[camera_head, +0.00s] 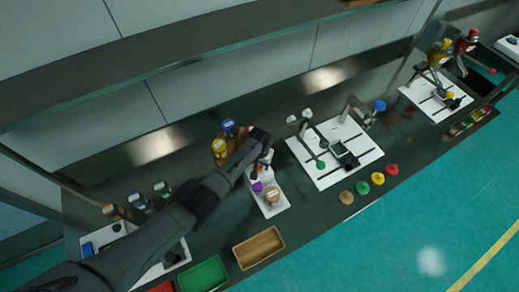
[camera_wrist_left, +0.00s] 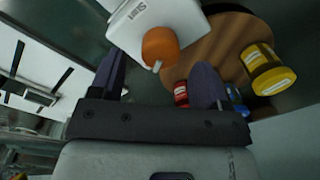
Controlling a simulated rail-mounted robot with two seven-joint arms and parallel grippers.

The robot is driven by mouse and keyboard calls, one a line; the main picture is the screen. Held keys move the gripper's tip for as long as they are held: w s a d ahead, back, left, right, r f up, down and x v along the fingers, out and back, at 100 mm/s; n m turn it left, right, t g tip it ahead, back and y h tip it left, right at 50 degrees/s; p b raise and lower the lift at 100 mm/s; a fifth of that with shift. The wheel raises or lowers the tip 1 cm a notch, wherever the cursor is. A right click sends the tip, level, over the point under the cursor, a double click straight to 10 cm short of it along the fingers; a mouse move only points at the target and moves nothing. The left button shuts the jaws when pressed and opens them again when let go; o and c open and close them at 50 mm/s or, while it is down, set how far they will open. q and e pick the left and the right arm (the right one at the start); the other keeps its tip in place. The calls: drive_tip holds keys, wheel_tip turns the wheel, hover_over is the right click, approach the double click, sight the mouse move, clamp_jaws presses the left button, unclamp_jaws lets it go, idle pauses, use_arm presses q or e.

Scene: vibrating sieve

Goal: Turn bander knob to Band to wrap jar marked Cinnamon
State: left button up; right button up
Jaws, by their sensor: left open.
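My left gripper (camera_head: 262,150) hangs over the white device (camera_head: 272,208) in the middle of the counter. In the left wrist view the gripper (camera_wrist_left: 158,85) is open and empty. Beyond its fingers is a white box (camera_wrist_left: 145,18) with an orange knob (camera_wrist_left: 160,44) that has a small pale pointer. The knob is apart from both fingers. The lettering on the box is too small to read surely. A yellow jar (camera_wrist_left: 268,75) and a red jar (camera_wrist_left: 181,94) show beside a round brown platform (camera_wrist_left: 215,45). I cannot read Cinnamon on any jar. My right gripper is not in view.
Yellow jars (camera_head: 219,150) and a blue-lidded jar (camera_head: 230,127) stand just behind my left gripper. A green tray (camera_head: 204,275) and a brown tray (camera_head: 258,248) lie at the front edge. A white board (camera_head: 320,178) with metal arms is to the right.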

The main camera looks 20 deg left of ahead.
sight(260, 166)
use_arm(q)
wheel_tip(260, 166, up, 10)
drive_tip(key=p, duration=0.2)
drive_tip(key=shift+d+r, duration=0.15)
drive_tip(key=shift+d, duration=0.05)
idle(0.6)
